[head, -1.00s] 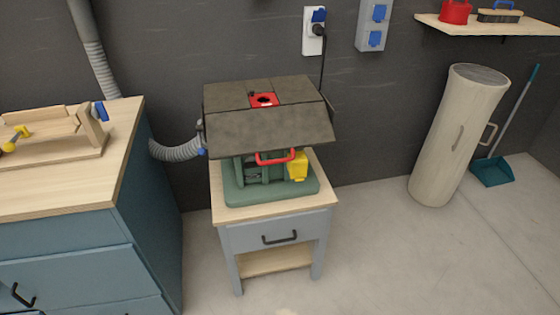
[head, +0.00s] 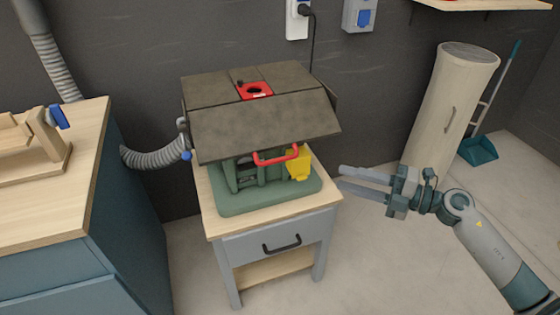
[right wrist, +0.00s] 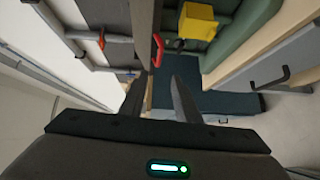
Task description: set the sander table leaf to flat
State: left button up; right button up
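The sander (head: 265,190) has a green base and stands on a small grey cabinet with a wooden top. Its dark table top (head: 215,88) has a front leaf (head: 260,130) that slopes down toward me, not level. A red handle (head: 275,160) sits at the leaf's lower edge; a red handle (right wrist: 158,50) also shows in the right wrist view, beyond the fingertips. My right gripper (head: 341,177) is open and empty, to the right of the handle and apart from it. In the right wrist view its fingers (right wrist: 159,77) are spread. My left gripper is not in view.
A yellow part (head: 299,163) is beside the handle. A grey hose (head: 155,156) runs to the sander's left. A blue workbench (head: 45,245) stands at left. A beige cylinder (head: 452,105) and dustpan (head: 478,150) stand at the back right. The floor right of the cabinet is clear.

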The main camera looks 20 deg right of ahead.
aim_at(282, 161)
dwell(0.4)
